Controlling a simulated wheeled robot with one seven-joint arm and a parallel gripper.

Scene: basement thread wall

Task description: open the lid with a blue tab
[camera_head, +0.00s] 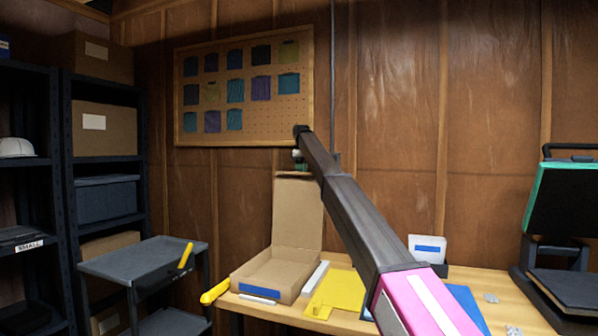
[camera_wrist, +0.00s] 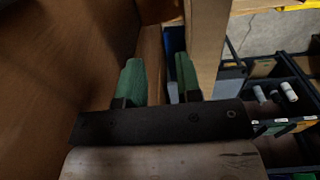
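The cardboard box (camera_head: 266,275) sits on the wooden table. Its lid (camera_head: 297,212) stands nearly upright at the back, so the box is open and its inside shows. A blue strip (camera_head: 260,291) is on the box's front wall; I see no blue tab on the lid itself. My gripper (camera_head: 298,156) is small and dark near the lid's top edge. In the wrist view my gripper (camera_wrist: 160,75) has its two green fingers apart, with nothing clearly held between them. A cardboard edge (camera_wrist: 206,45), seemingly the lid, runs beside the right finger; contact cannot be told.
A yellow tray (camera_head: 338,290) and white strip (camera_head: 315,278) lie right of the box. A yellow-handled tool (camera_head: 214,292) is at its left. A grey cart (camera_head: 145,262) and shelves (camera_head: 105,135) stand left. A pegboard (camera_head: 245,88) hangs behind. A green-edged machine (camera_head: 565,200) stands right.

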